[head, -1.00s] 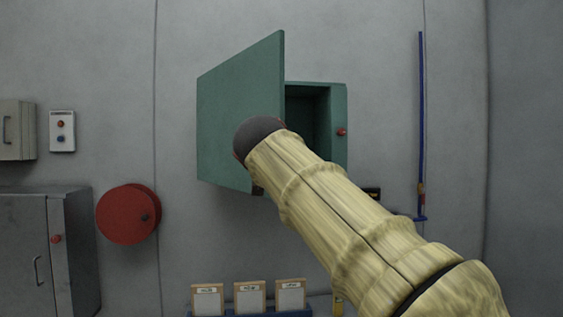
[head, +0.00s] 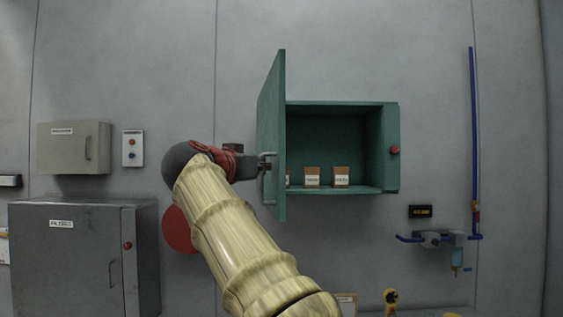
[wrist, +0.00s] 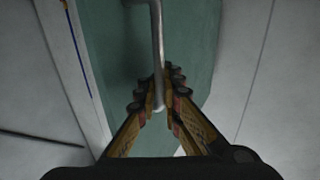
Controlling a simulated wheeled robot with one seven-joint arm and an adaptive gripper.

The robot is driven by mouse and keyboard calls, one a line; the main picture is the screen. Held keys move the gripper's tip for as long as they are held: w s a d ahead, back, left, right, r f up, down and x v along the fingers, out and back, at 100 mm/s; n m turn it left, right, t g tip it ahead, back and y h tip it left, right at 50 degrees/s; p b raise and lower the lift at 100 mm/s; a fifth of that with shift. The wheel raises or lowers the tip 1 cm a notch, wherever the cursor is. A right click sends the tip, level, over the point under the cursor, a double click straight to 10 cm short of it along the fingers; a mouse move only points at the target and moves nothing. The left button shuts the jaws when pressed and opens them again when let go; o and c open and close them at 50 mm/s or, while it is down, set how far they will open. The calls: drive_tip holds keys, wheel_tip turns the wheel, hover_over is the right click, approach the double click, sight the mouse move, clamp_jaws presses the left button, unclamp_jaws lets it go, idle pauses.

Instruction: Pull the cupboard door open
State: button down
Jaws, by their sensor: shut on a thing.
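The green cupboard (head: 393,120) hangs on the wall, and its door (head: 276,85) stands wide open to the left, seen nearly edge-on in the head view. Inside are small brown boxes with white labels (head: 312,177). My gripper (head: 266,164) is at the door's outer face, by the grey bar handle (head: 267,188). In the wrist view my gripper (wrist: 159,103) is shut on the handle (wrist: 157,45), with its fingers on both sides of the bar and the green door (wrist: 115,60) behind. My arm hides part of the red disc on the wall.
A grey metal cabinet (head: 75,255) stands at lower left, below a beige wall box (head: 72,147) and a small switch panel (head: 133,148). A blue pipe (head: 473,130) runs down the wall at right to a fixture (head: 440,239). The wall between cupboard and pipe is bare.

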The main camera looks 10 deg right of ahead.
drive_tip(key=w+a+m+g+h+p, duration=0.1)
drive_tip(key=a+m+g+h+p, duration=0.1)
drive_tip(key=a+p, duration=1)
drive_tip(key=shift+a+f+m+h, duration=0.15)
drive_tip(key=shift+m+h, duration=0.15)
drive_tip(key=shift+h, duration=0.5)
drive_tip(key=shift+f, duration=0.1)
drive_tip(key=c, duration=2.2)
unclamp_jaws()
drive_tip(key=shift+s+a+r, duration=0.2)
drive_tip(key=shift+s+a, duration=0.05)
drive_tip(key=shift+o, duration=1)
drive_tip(key=shift+w+d, duration=0.1)
drive_tip(key=shift+d, duration=0.05)
drive_tip(key=v, duration=1.2)
drive_tip(key=shift+r, duration=0.2)
